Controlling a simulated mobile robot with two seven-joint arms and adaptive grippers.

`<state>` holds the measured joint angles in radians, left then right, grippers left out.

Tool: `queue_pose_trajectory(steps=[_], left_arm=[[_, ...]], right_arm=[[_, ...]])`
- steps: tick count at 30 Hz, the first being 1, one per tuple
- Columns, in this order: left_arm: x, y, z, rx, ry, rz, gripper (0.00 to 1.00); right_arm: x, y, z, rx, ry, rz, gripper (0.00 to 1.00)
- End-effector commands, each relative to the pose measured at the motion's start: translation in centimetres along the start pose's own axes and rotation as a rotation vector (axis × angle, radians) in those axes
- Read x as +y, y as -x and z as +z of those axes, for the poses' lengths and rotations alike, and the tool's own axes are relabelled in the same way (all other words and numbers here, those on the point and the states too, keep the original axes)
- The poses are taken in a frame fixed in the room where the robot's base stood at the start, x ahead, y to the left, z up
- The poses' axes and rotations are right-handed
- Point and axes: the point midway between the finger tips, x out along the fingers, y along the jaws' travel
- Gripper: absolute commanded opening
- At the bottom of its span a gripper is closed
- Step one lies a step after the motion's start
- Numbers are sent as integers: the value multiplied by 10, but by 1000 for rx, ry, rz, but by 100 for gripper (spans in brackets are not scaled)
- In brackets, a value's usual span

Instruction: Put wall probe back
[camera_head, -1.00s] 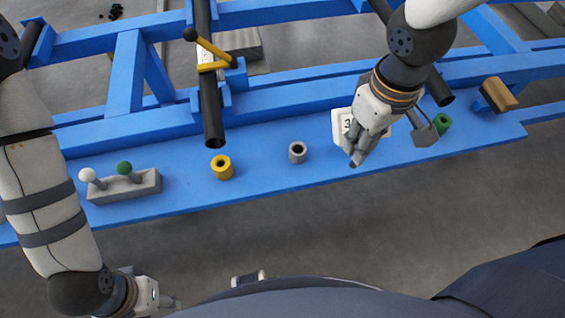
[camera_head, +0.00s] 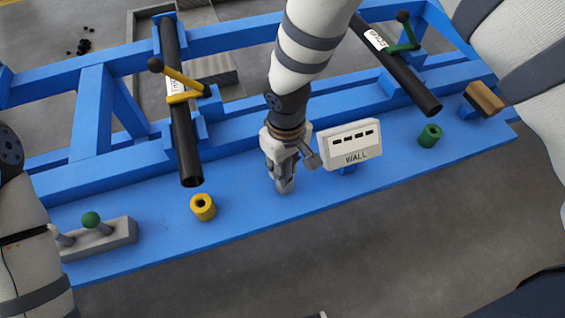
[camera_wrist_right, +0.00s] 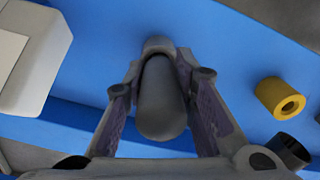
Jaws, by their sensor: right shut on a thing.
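My right gripper (camera_head: 283,175) points down at the blue bench, in the middle of the head view. In the right wrist view its two fingers (camera_wrist_right: 160,115) are shut on a dark grey, round-ended cylinder, which I take to be the wall probe (camera_wrist_right: 160,100). A grey ring-like part (camera_wrist_right: 158,45) shows at the far end of the probe. In the head view the grey holder (camera_head: 285,187) is mostly hidden beneath the gripper. I cannot tell whether the probe is seated in it. A white gauge marked WALL (camera_head: 349,144) stands just right of the gripper. My left gripper is out of view.
A yellow ring holder (camera_head: 203,207) stands to the left and a green one (camera_head: 430,135) to the right. Black pipes (camera_head: 183,130) with yellow and green clamps lie across the blue frame.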

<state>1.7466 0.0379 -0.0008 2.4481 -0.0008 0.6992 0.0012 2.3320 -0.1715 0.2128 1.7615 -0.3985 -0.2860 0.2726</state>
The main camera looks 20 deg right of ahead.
Motion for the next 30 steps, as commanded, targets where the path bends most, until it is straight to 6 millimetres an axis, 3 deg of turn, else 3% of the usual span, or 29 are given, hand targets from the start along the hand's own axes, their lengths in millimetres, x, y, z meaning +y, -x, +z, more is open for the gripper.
queue_pose_trajectory(steps=[10, 11, 13, 23, 26, 30], left_arm=[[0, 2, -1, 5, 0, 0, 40], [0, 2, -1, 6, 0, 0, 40], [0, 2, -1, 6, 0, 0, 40], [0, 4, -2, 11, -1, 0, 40], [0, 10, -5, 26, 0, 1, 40], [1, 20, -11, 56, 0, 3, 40]], right_arm=[[1, -1, 0, 5, -1, 2, 0], [1, 0, -1, 6, -1, 2, 31], [1, 0, -1, 6, -1, 2, 45], [1, 6, -1, 9, -1, 3, 45], [2, 26, -2, 14, -3, 4, 45], [1, 69, -3, 19, -2, 5, 45]])
